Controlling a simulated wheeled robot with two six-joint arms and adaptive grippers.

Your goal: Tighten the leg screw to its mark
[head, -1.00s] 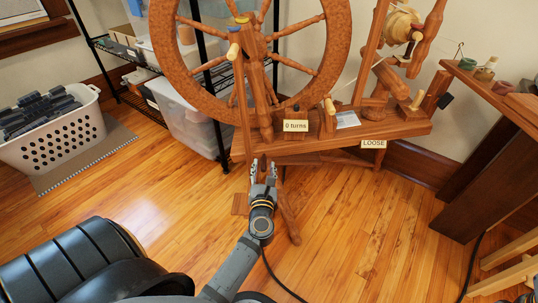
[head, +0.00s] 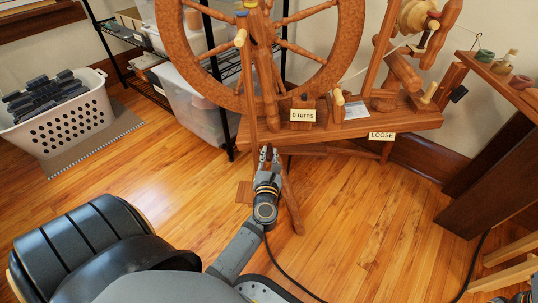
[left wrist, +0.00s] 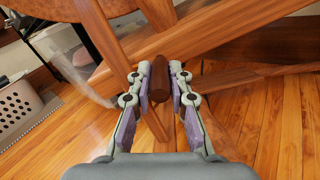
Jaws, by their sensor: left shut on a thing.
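A brown wooden spinning wheel (head: 330,134) stands at the upper middle of the head view. Its labels read "0 turns" (head: 303,115) and "LOOSE" (head: 382,136). My left gripper (head: 269,154) reaches up to the underside of its bench, by a leg. In the left wrist view, my left gripper (left wrist: 160,78) is shut on a dark brown rounded peg, which I take for the leg screw (left wrist: 160,82). The peg lies between both fingertips. In the head view the fingers largely hide it. I see no mark on it.
A white laundry basket (head: 62,125) stands on the left beside a wire shelf with plastic bins (head: 196,103). A dark-legged side table (head: 485,165) stands on the right. A dark cable (head: 290,278) lies on the floor. The wooden floor right of the gripper is mostly clear.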

